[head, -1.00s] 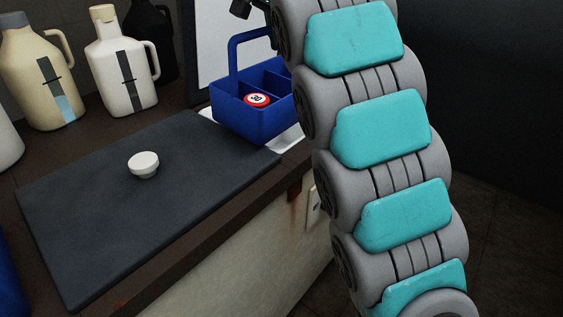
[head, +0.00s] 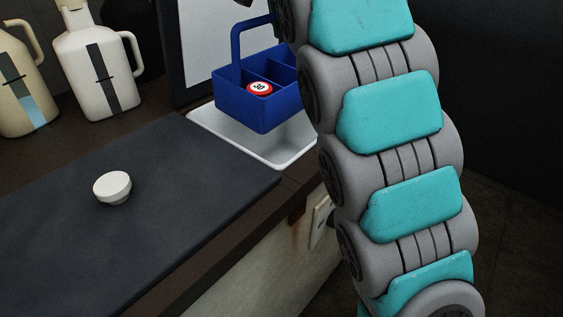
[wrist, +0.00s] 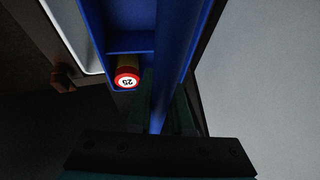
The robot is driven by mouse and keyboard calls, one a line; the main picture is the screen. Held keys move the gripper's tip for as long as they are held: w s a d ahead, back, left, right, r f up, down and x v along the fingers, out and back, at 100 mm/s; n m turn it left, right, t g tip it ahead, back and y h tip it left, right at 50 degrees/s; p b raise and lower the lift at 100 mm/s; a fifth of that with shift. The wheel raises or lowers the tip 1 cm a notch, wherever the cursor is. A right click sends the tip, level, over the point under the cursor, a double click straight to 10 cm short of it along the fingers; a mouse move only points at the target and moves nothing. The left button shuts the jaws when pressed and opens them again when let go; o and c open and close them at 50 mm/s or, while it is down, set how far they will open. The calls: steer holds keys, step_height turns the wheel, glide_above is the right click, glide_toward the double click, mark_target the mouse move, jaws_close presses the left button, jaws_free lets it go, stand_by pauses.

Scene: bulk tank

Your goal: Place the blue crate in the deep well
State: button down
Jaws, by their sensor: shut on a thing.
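The blue crate (head: 262,112) has an upright handle and dividers. In the head view it hangs level over the white well (head: 290,160), above its rim. A red-rimmed can with a white, numbered top (head: 260,89) stands in one compartment; it also shows in the wrist view (wrist: 127,78). My gripper (wrist: 163,112) is shut on the crate's handle in the wrist view. In the head view the gripper is mostly cut off at the top and hidden by my arm. The right side of the well is also behind my arm.
A dark mat (head: 190,190) covers the counter left of the well, with a small white knob-like piece (head: 112,187) on it. A white jug (head: 95,65) and a beige jug (head: 20,90) stand at the back left. A pale framed panel (head: 210,40) stands behind the crate.

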steer(key=b, duration=0.6)
glide_toward(282, 82)
steer(key=f, duration=0.4)
steer(key=w+d+f, duration=0.1)
steer(key=f, duration=0.1)
steer(key=shift+f, duration=0.15)
steer(key=shift+s+a+g+p, duration=0.15)
steer(key=shift+g+p, duration=0.15)
steer(key=shift+p, duration=0.85)
steer(key=shift+s+f+h+p, duration=0.1)
steer(key=shift+h+p, duration=0.2)
step_height(282, 82, down, 10)
steer(key=shift+f+b, duration=0.4)
steer(key=shift+b, duration=0.1)
steer(key=shift+f, duration=0.25)
steer(key=c, duration=0.8)
jaws_free()
